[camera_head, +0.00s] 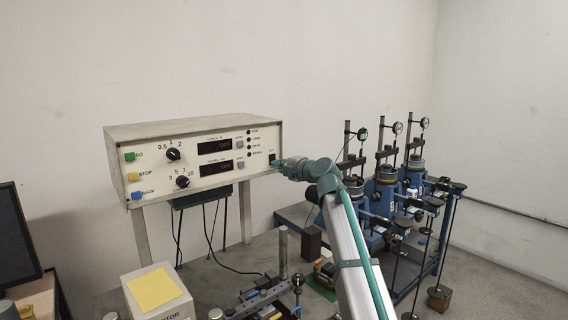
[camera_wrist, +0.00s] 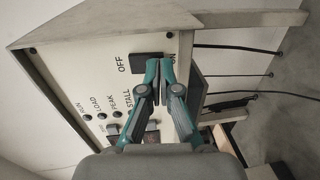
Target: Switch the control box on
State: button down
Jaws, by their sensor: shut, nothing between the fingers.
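The control box (camera_head: 190,132) is a cream case on legs against the wall. Its front has green, yellow and blue buttons, two black knobs and two dark displays with dim red characters. Its black power switch (camera_wrist: 142,63) shows in the wrist view between the words OFF and ON, partly hidden by my fingers. My gripper (camera_wrist: 160,64) is shut and empty, with its fingertips at the ON side of the switch. In the head view my gripper (camera_head: 277,163) reaches the right end of the panel. I cannot tell whether the tips touch the switch.
Blue test stands (camera_head: 384,190) with dial gauges and hanging weights stand to the right. A small box with a yellow note (camera_head: 154,288) and a metal fixture (camera_head: 268,292) are in front below. A dark monitor (camera_head: 16,240) is at the left edge. Cables hang beneath the control box.

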jog(key=shift+f, duration=0.1)
dwell(0.3)
jog(key=b, duration=0.4)
jog(key=shift+w+a, duration=0.15)
jog(key=shift+w, duration=0.1)
jog(key=shift+s, duration=0.1)
jog(key=f+b+v, duration=0.3)
jog(key=b+v, duration=0.3)
jog(key=v, duration=0.7)
jog(key=shift+s+d, duration=0.3)
jog(key=shift+d, duration=0.05)
jog(key=shift+f, duration=0.15)
